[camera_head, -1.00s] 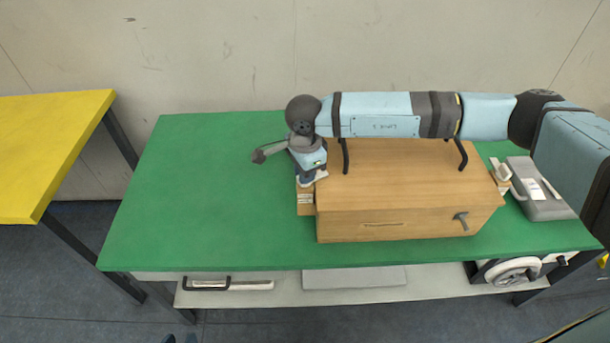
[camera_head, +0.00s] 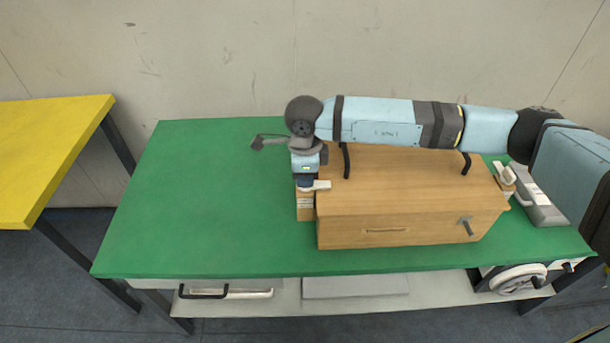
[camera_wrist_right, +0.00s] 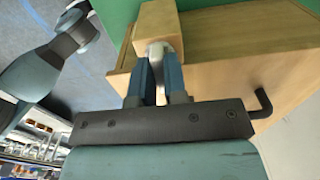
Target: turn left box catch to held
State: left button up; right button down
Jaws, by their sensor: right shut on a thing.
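The wooden box (camera_head: 410,195) sits on the green table. Its left catch shows as a small pale lever (camera_head: 321,185) above a wooden block (camera_head: 305,207) at the box's left end. My right gripper (camera_head: 307,185) reaches down from above, shut on the catch. In the right wrist view the blue fingers (camera_wrist_right: 160,72) close around the pale catch (camera_wrist_right: 158,48), beside the wooden block (camera_wrist_right: 158,20). The fingers hide part of the catch. My left gripper is not in view.
Another pale catch (camera_head: 504,174) is at the box's right end. A black handle (camera_head: 346,160) stands on the lid near my right arm. A grey device (camera_head: 540,207) lies right of the box. The green table (camera_head: 200,200) is clear on the left.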

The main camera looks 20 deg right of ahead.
jog(key=shift+r, duration=0.1)
jog(key=c, duration=1.2)
grip_release()
jog(key=shift+o, duration=0.2)
jog(key=shift+r, duration=0.5)
notch_tip(320, 180, up, 13)
jog(key=shift+f, duration=0.15)
